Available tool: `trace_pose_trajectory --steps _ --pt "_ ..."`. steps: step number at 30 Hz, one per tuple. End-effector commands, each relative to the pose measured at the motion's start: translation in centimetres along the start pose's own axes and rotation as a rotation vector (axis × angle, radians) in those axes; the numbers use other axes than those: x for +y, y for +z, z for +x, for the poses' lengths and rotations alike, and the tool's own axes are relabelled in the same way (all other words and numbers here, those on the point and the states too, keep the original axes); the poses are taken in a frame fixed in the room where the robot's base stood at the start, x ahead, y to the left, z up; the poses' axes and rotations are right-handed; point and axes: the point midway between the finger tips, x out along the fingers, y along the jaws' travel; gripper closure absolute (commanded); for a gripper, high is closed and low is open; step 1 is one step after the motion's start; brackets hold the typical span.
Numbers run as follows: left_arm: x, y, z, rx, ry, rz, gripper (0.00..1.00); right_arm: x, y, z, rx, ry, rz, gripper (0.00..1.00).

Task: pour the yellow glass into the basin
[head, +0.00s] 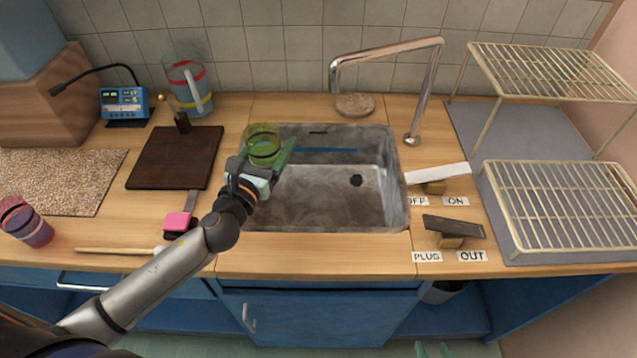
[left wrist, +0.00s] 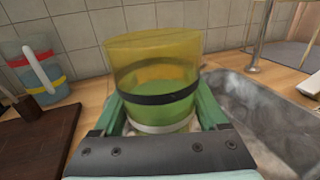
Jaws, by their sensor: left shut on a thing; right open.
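The yellow glass (head: 262,140) is see-through, with a dark band and a pale band around it. It looks upright, at the left rear rim of the steel basin (head: 335,205). My left gripper (head: 264,165) is shut on it; the left wrist view shows the green fingers on both sides of the glass (left wrist: 155,55). The inside looks green up to about mid-height, with a level edge like liquid. The basin (left wrist: 265,110) lies to its right in that view. My right gripper (head: 433,350) barely shows at the bottom edge, its green tips apart and empty.
The faucet (head: 388,50) arches behind the basin. A dark board (head: 175,157) and a striped jug (head: 188,88) are to the left. OFF/ON (head: 437,174) and PLUG/OUT (head: 453,228) levers stand right of the basin, beside a wire rack (head: 560,205).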

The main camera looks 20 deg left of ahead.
Motion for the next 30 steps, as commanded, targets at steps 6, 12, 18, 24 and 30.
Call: trace_pose_trajectory --steps 6,12,18,24,30 --pt "2.8 -4.0 3.6 -0.004 -0.003 0.000 1.00 0.1 2.0 1.8 -0.001 0.000 0.000 0.50" --pt "3.9 -5.2 4.9 -0.004 -0.006 -0.001 1.00 0.1 2.5 2.2 -0.001 -0.001 0.000 0.50" --pt "4.1 -5.2 5.0 -0.005 -0.007 0.000 1.00 0.1 2.4 2.2 -0.001 -0.001 0.000 0.50" --pt "4.0 -5.2 5.0 -0.002 -0.007 0.008 1.00 0.1 2.4 2.1 -0.001 -0.001 0.000 0.50" --pt "3.8 -5.4 5.0 0.006 -0.006 0.062 1.00 0.1 2.2 2.0 -0.001 -0.001 0.000 0.50"
